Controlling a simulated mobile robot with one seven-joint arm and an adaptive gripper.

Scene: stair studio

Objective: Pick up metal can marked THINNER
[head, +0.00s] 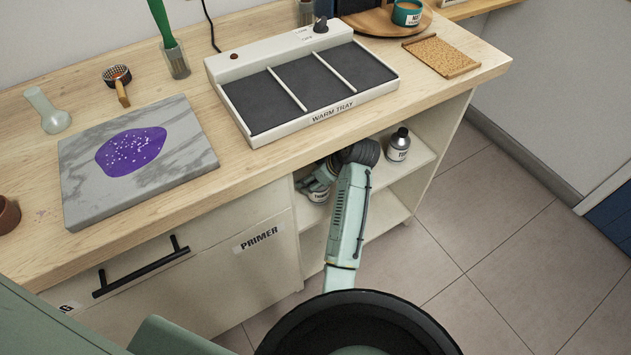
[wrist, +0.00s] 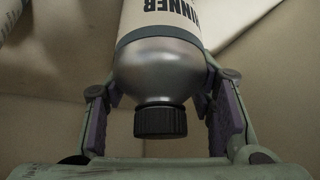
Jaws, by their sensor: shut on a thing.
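A metal can with a white label and a black cap (wrist: 158,62) fills the middle of the wrist view. The letters HINNER show on its label, with the first letter cut off. My gripper (wrist: 162,100) has one finger on each side of the can's grey shoulder and is shut on it. In the head view my gripper (head: 312,184) reaches into the open shelf under the counter. The can's label (head: 318,197) shows just below the fingers, too small to read. Whether the can touches the shelf is hidden.
A second can with a dark cap (head: 398,146) stands on the same shelf, right of my arm; its label is unclear. The counter edge (head: 330,137) is close above my arm. A warm tray (head: 311,92) and a stone slab (head: 85,195) lie on top. Floor at right is clear.

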